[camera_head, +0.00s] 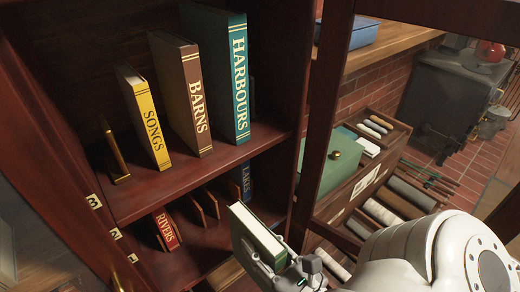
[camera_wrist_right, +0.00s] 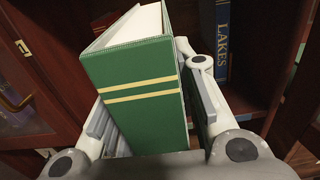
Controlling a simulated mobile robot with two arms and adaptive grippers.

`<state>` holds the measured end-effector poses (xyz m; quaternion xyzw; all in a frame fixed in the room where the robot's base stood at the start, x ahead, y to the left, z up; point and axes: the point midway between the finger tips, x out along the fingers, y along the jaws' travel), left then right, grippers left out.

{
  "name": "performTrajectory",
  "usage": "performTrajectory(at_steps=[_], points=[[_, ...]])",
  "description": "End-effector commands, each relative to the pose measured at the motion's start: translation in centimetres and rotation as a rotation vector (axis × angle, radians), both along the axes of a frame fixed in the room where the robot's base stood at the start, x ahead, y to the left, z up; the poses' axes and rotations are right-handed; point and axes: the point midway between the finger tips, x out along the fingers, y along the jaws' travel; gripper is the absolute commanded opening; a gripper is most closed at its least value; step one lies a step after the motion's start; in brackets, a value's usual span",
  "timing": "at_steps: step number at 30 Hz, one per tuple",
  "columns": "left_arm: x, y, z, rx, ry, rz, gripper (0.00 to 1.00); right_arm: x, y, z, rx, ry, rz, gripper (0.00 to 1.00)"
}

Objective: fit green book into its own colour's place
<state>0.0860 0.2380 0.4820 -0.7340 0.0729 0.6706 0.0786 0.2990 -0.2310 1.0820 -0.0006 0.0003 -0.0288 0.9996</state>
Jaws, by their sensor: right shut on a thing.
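A green book (camera_head: 258,232) with gold bands is held in my right gripper (camera_head: 287,268), in front of the cabinet's lower shelf, tilted, white page edges up. In the right wrist view the green book (camera_wrist_right: 140,90) stands between the two fingers. On the lower shelf (camera_head: 190,262) are red RIVERS (camera_head: 168,230) at left and blue LAKES (camera_head: 246,180) at right. Small brown dividers (camera_head: 205,204) stand between them, with open space there. No green-marked place is clear to me. My left gripper is out of view.
The upper shelf (camera_head: 190,178) holds yellow SONGS (camera_head: 150,120), brown BARNS (camera_head: 190,95) and teal HARBOURS (camera_head: 238,80). A dark red post (camera_head: 318,130) rises close at the right of the opening. A green box (camera_head: 328,170) and a drawer lie beyond it.

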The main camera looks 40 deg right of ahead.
Motion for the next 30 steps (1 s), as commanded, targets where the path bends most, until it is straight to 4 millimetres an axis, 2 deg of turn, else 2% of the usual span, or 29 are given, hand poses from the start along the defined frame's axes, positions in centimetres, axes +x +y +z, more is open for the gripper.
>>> performTrajectory(at_steps=[8, 30], points=[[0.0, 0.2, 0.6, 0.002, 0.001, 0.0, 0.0, 0.3, 0.0, 0.3, 0.0, -0.006, -0.001, 0.0], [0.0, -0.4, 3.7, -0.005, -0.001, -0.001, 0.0, 5.0, -0.3, 0.1, 0.0, -0.006, -0.001, 0.0]])
